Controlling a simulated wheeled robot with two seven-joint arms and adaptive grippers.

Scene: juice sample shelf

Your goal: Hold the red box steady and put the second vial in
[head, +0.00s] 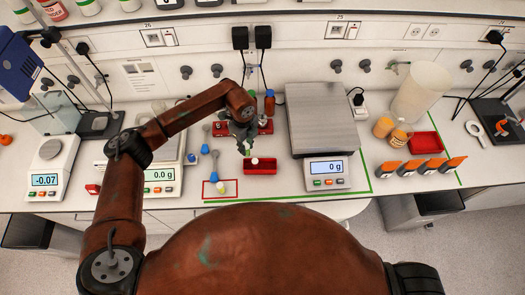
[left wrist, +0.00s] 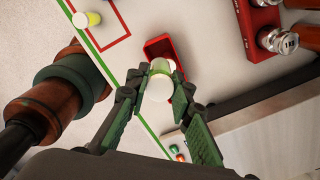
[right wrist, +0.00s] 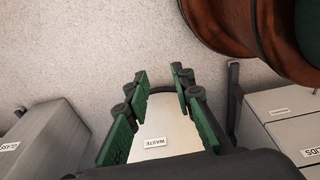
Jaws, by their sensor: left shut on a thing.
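The small red box (head: 262,167) lies on the bench below my left gripper (head: 245,146). In the left wrist view the gripper (left wrist: 160,100) is shut on a vial with a pale top and yellow-green contents (left wrist: 159,82), held in front of the red box (left wrist: 157,46). A second pale round top (left wrist: 172,66) shows at the box behind it, partly hidden. Another vial (head: 220,188) stands in the red-outlined square; it also shows in the left wrist view (left wrist: 92,18). My right gripper (right wrist: 160,85) is open and empty, above the floor, away from the box.
A large balance (head: 325,125) stands right of the box, and another balance (head: 157,174) is to the left. In the right wrist view a bin labelled WASTE (right wrist: 160,125) is below the right gripper.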

